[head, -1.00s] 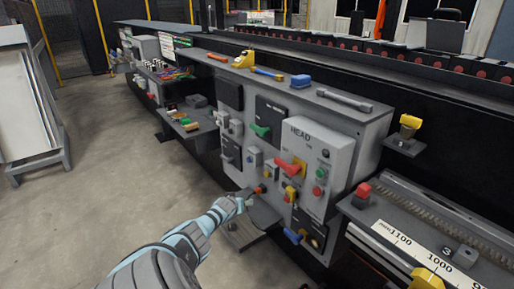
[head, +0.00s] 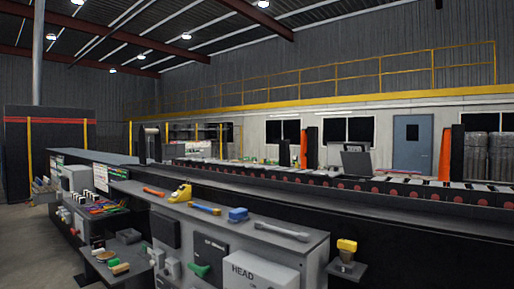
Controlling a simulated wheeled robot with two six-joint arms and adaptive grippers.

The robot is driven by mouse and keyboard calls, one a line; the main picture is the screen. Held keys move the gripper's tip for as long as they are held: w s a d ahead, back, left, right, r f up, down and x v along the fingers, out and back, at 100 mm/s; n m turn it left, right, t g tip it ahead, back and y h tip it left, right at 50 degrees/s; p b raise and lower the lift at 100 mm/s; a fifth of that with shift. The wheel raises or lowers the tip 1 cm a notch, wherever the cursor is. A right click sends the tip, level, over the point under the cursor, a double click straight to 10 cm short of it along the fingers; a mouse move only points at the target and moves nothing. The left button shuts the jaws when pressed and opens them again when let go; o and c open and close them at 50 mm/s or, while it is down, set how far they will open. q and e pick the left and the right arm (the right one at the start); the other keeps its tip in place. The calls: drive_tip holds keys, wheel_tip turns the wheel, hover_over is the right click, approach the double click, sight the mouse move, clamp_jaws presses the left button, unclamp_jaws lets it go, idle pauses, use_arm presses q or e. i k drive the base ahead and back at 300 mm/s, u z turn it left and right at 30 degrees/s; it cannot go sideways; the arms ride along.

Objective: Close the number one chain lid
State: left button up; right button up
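A long dark rail with a row of red round spots (head: 350,190) runs along the back of the bench, from the middle to the right edge of the head view. It may be the drag chain, but I cannot tell. No number one mark and no lid that I can single out show on it. Neither of my grippers is in view.
The grey bench top holds a yellow tape measure (head: 181,192), a blue-handled tool (head: 204,208), a blue block (head: 238,215) and a wrench (head: 282,230). The HEAD box (head: 262,272) is below. A yellow item (head: 346,247) stands on a small shelf.

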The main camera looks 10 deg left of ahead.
sight(354, 163)
drive_tip(key=u, duration=1)
drive_tip(key=i, duration=1.8)
drive_tip(key=z, duration=2.3)
